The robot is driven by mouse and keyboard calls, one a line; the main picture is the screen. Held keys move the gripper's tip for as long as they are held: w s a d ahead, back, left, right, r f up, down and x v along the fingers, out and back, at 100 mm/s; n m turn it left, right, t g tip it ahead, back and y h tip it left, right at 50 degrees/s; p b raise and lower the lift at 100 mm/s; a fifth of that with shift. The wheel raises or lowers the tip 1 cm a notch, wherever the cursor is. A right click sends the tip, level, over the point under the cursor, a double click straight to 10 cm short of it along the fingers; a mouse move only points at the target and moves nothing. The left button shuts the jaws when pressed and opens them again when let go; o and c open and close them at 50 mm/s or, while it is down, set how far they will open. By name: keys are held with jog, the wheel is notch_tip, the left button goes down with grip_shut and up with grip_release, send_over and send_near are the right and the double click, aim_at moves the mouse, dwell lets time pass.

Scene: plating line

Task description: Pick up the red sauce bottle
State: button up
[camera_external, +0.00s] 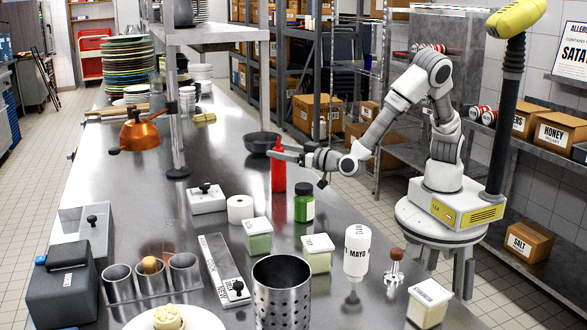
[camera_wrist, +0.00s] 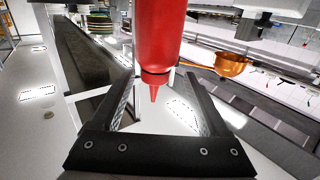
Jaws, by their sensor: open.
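The red sauce bottle (camera_external: 278,173) stands upright on the steel counter in the external view. My gripper (camera_external: 284,153) reaches in from the right at the height of its top, just below the nozzle. In the wrist view the bottle (camera_wrist: 160,35) hangs nozzle-down in the picture, at the top centre. Its nozzle shows between the two dark fingers of my gripper (camera_wrist: 158,85). The fingers are open, with a gap visible on each side of the nozzle. No contact with the bottle is visible.
A green-filled jar (camera_external: 304,204) stands close to the bottle at front right, and a black bowl (camera_external: 262,142) sits behind it. A white roll (camera_external: 240,209) and a white lidded container (camera_external: 207,200) are to the left. A MAYO bottle (camera_external: 357,250) stands nearer the camera.

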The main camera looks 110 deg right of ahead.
jog(key=x, duration=0.5)
jog(key=shift+s+d+f+b, duration=0.15)
jog(key=shift+s+f+b, duration=0.15)
jog(key=shift+b, duration=0.05)
grip_shut()
dwell(1.0)
